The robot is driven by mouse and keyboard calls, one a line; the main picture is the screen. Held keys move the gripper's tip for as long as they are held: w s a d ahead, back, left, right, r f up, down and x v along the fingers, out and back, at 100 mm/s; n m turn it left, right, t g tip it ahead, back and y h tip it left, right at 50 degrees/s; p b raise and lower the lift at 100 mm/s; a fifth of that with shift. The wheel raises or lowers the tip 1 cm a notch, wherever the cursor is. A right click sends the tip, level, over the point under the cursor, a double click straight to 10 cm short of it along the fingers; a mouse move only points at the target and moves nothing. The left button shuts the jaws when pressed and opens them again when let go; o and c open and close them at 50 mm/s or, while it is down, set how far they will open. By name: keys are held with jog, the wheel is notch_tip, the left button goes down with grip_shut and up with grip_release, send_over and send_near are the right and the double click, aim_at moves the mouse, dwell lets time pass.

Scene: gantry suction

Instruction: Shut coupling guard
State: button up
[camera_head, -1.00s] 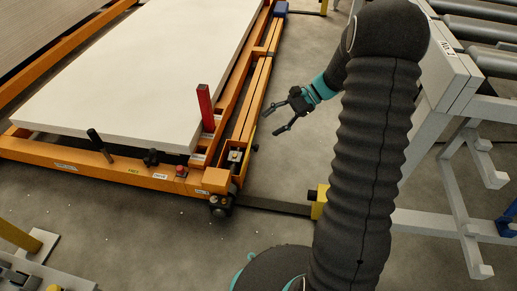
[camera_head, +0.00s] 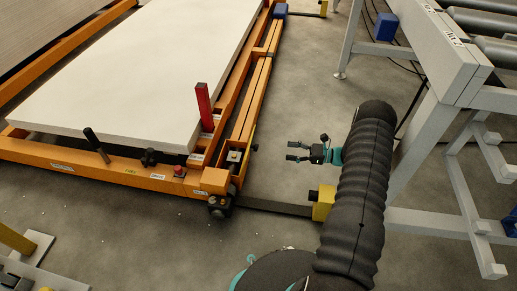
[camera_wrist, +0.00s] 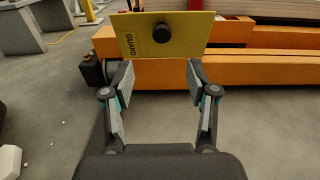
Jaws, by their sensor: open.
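The coupling guard (camera_wrist: 185,40) is a yellow plate marked GUARD with a round black knob (camera_wrist: 161,33), facing my wrist camera in front of the orange frame. In the wrist view the open fingers (camera_wrist: 160,78) frame the space below the knob.
The orange frame (camera_head: 130,177) carries a large white panel (camera_head: 150,60) and a red post (camera_head: 204,107). A yellow block (camera_head: 323,203) stands on a dark floor bar (camera_head: 275,206). A grey roller conveyor (camera_head: 440,55) is at right. Floor between frame and conveyor is mostly clear.

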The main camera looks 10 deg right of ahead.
jog(key=x, duration=1.3)
jog(key=shift+w+a+f, duration=0.2)
jog(key=shift+w+f, duration=0.05)
jog(key=shift+c, duration=0.2)
grip_shut()
